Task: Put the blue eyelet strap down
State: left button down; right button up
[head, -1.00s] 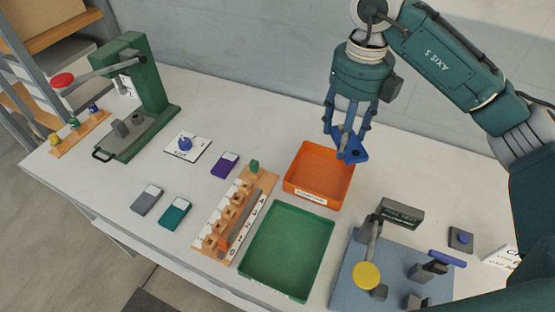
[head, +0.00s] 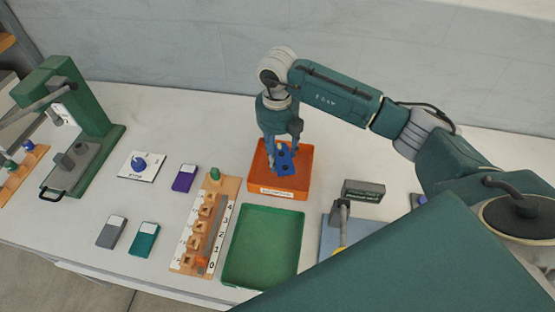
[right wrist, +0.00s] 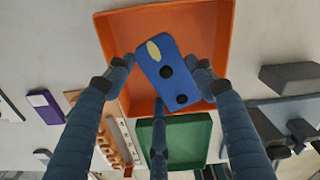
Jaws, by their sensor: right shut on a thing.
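The blue eyelet strap (head: 286,160) is a flat blue piece with two dark round spots and a pale oval patch, clearest in the right wrist view (right wrist: 172,76). My right gripper (head: 279,146) is shut on it, with fingers on both sides of the strap in the right wrist view (right wrist: 163,75). The strap is over the orange tray (head: 279,190), inside its outline in both views. I cannot tell whether it touches the tray floor. My left gripper is not in view.
A green tray (head: 263,246) lies in front of the orange one. A wooden numbered rack (head: 189,259) stands to its left, with a purple block (head: 184,178) beyond. A green press (head: 81,120) stands at the left. My right arm hides the lower right.

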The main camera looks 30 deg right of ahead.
aim_at(278, 164)
notch_tip(278, 164, down, 5)
jog(key=shift+r+p, duration=0.1)
jog(key=shift+p, duration=0.45)
jog(key=shift+f, duration=0.2)
jog(key=shift+f, duration=0.2)
jog(key=o, duration=1)
jog(key=shift+o, duration=0.2)
jog(key=shift+r, duration=0.1)
